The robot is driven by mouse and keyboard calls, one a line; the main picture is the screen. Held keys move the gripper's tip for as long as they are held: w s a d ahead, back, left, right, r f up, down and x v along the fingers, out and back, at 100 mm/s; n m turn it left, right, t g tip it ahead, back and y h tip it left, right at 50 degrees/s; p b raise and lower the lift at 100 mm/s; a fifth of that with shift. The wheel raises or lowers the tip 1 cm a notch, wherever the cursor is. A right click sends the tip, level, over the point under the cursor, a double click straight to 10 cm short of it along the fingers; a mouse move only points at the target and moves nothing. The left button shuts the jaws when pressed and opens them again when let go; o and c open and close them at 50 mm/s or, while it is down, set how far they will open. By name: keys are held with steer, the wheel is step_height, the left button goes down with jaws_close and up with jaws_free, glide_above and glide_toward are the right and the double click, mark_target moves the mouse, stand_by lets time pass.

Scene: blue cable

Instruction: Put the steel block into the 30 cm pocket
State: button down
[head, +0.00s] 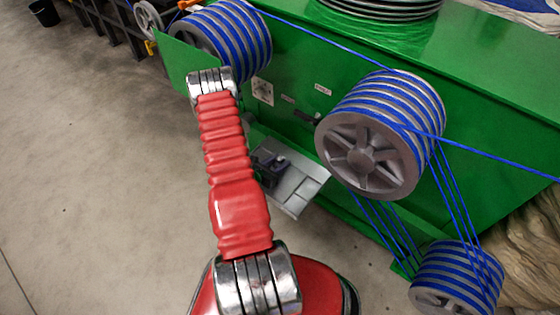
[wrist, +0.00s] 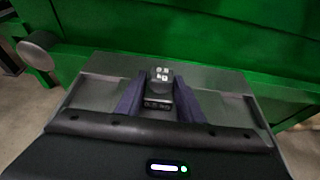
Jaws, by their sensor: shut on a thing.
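My gripper (wrist: 160,88) is shut on the steel block (wrist: 160,75), a small dark block with pale marks on its top face. The two dark fingers stand on either side of it in the wrist view. In the head view my gripper (head: 273,167) is over a grey tray (head: 298,194) at the foot of the green machine. Faint lines divide the tray's bare part; I cannot tell which part is the 30 cm pocket. The tray (wrist: 222,88) also lies behind and around the fingers in the wrist view. Whether the block touches the tray is unclear.
The green machine (head: 300,60) rises just behind the tray. Grooved pulleys with blue cable stand at upper left (head: 228,40), right (head: 365,150) and lower right (head: 455,275). Cable runs hang right of the tray. The concrete floor (head: 90,170) to the left is open.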

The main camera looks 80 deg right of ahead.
steer(key=c, duration=1.2)
jaws_free()
steer(key=shift+r, duration=0.1)
steer(key=shift+r, duration=0.25)
steer(key=shift+w+a+r, duration=0.1)
steer(key=shift+a+r, duration=0.05)
steer(key=shift+r, duration=0.15)
steer(key=v, duration=1.1)
steer(key=shift+w+a+r, duration=0.1)
steer(key=shift+a+r, duration=0.1)
steer(key=shift+a, duration=0.05)
